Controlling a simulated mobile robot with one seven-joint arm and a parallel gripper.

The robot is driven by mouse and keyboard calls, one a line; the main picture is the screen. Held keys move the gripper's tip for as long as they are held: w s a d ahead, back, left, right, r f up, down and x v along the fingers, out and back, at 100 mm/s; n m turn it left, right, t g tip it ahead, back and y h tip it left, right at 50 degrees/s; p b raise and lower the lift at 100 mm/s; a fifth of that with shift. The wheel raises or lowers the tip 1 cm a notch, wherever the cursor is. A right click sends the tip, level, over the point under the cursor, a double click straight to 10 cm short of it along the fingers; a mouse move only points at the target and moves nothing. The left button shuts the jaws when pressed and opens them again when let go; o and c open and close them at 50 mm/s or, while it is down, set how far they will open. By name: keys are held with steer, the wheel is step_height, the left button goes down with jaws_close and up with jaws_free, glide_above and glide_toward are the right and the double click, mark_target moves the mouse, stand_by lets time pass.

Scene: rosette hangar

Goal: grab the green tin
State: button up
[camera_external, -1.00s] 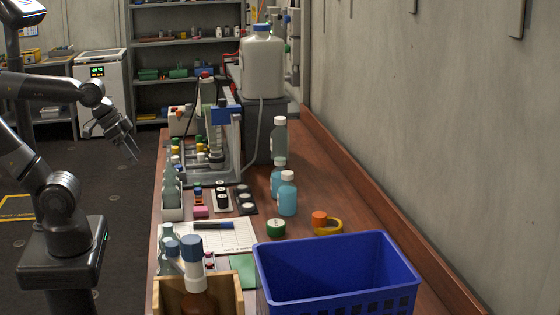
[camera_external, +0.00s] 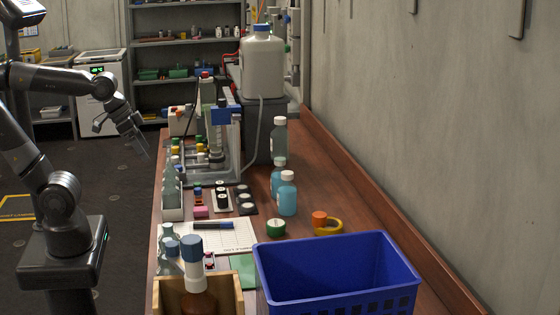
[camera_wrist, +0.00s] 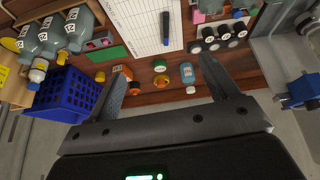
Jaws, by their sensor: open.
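The green tin (camera_external: 275,227) is a small, low round tin with a pale top. It stands on the brown bench beside the paper sheet, left of an orange cap and a yellow tape ring. In the wrist view the small round thing below the paper looks like the tin (camera_wrist: 160,66); it is small there and lies between the fingers in the picture. My gripper (camera_external: 143,147) is open and empty, in the air left of the bench and well away from the tin. Its spread fingers also show in the wrist view (camera_wrist: 165,82).
A blue crate (camera_external: 335,238) stands at the bench's near end, right of a wooden box (camera_external: 240,290) with bottles. Blue bottles (camera_external: 287,195) stand behind the tin. The orange cap (camera_external: 319,217) and tape ring (camera_external: 329,229) lie to its right. A wall bounds the bench on the right.

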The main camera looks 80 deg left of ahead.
steer(key=w+n+g, duration=0.1)
steer(key=w+n, duration=0.1)
steer(key=w, duration=0.8)
steer(key=n+g+y, duration=0.1)
steer(key=n+g, duration=0.2)
steer(key=n, duration=0.2)
glide_above(276, 223)
steer(key=s, duration=0.2)
step_height(276, 223, down, 15)
steer(key=f, duration=0.3)
steer(key=w+f, duration=0.1)
steer(key=f, duration=0.3)
steer(key=w+f, duration=0.1)
steer(key=f, duration=0.3)
steer(key=shift+a, duration=0.1)
steer(key=c, duration=1.1)
